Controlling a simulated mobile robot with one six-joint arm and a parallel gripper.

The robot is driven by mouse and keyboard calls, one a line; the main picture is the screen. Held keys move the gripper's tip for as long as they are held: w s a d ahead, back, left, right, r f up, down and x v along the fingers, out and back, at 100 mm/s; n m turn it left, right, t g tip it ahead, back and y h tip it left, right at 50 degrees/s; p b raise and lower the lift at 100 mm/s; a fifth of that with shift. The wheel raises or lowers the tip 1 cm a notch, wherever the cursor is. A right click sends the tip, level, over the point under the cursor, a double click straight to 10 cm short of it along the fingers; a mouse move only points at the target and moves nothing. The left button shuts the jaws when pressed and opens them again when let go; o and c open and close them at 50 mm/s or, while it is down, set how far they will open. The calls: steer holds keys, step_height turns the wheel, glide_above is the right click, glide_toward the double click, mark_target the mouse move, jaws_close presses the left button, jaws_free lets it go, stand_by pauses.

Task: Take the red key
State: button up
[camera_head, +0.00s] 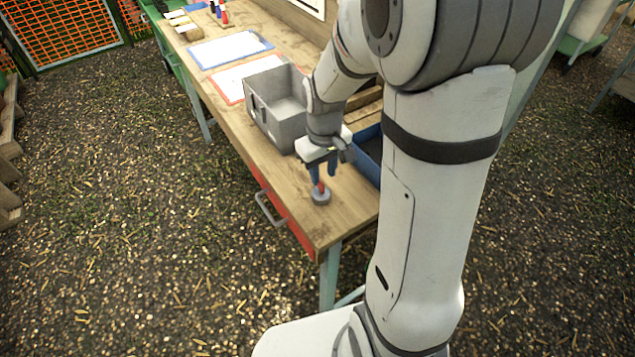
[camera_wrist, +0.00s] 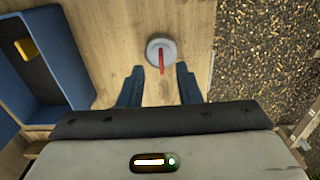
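The red key (camera_head: 321,187) stands up from a round grey base (camera_head: 320,198) near the front corner of the wooden workbench. In the wrist view the red key (camera_wrist: 161,61) shows as a thin red bar on the round grey base (camera_wrist: 155,48). My gripper (camera_head: 322,176) points down at it. In the wrist view my gripper (camera_wrist: 158,78) has its two blue fingers wide apart, with the near end of the key between the fingertips and a gap on each side. The fingers do not appear to touch the key.
A grey box (camera_head: 277,108) stands on the workbench (camera_head: 347,207) behind my gripper. A blue bin (camera_wrist: 43,60) lies to the left in the wrist view. A red drawer (camera_head: 283,215) with a metal handle is under the bench edge. Paper trays (camera_head: 230,50) lie farther back.

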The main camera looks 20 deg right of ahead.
mark_target(321, 183)
steer(key=shift+w+a+f+p, duration=0.1)
steer(key=shift+w+f+p, duration=0.1)
steer(key=shift+f, duration=1.15)
steer(key=shift+w+a+f+p, duration=0.1)
steer(key=shift+f+p, duration=0.05)
steer(key=shift+f, duration=1.15)
steer(key=shift+c, duration=0.5)
jaws_close()
